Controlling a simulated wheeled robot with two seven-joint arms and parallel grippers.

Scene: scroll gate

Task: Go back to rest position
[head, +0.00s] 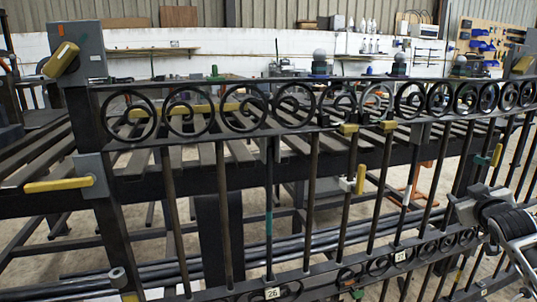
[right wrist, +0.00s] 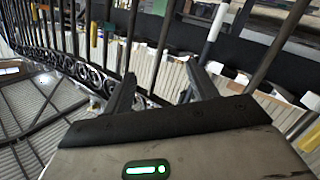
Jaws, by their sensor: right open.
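A dark metal gate with a row of scroll rings (head: 240,113) along its top rail fills the head view. Thin upright bars run down to a lower scroll rail. My right gripper (head: 458,206) is at the right edge of the head view, beside the gate's bars. In the right wrist view its two fingers (right wrist: 160,82) stand apart with nothing held between them. Gate bars (right wrist: 162,40) and the scroll rail (right wrist: 92,76) show beyond the fingers. I cannot tell whether the gripper touches a bar. My left gripper is not in view.
Yellow clamps (head: 348,129) sit on the gate. A dark slatted bench (head: 35,160) lies behind it. A white wall and a tool board (head: 490,45) are at the back.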

